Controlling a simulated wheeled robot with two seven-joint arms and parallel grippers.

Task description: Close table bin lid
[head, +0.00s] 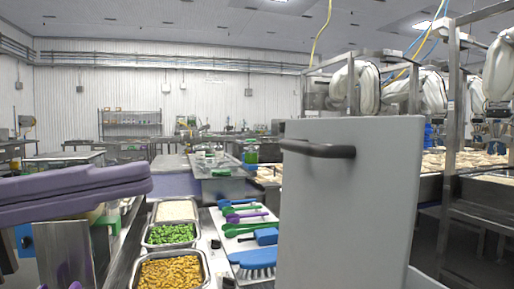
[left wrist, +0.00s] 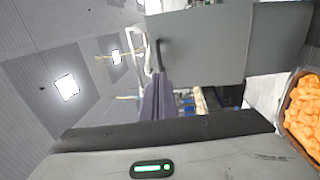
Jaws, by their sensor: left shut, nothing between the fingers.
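The table bin lid (head: 352,205) is a large light grey panel. It stands raised and upright at the right of the middle in the head view. Its dark bar handle (head: 318,149) is near its top left. The lid (left wrist: 200,45) and its handle (left wrist: 160,55) also show in the left wrist view. My left gripper (head: 145,181) has purple-grey fingers, shut and empty, left of the lid with a wide gap in the head view. In the left wrist view the left gripper (left wrist: 156,82) points toward the handle; whether it touches cannot be told. The bin's opening is hidden.
Metal trays of rice (head: 176,209), green vegetables (head: 170,233) and orange-yellow pieces (head: 171,274) line the counter left of the lid. Blue, green and purple utensils (head: 242,215) and a blue brush (head: 254,262) lie on a white board. A metal frame (head: 452,130) stands at right.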

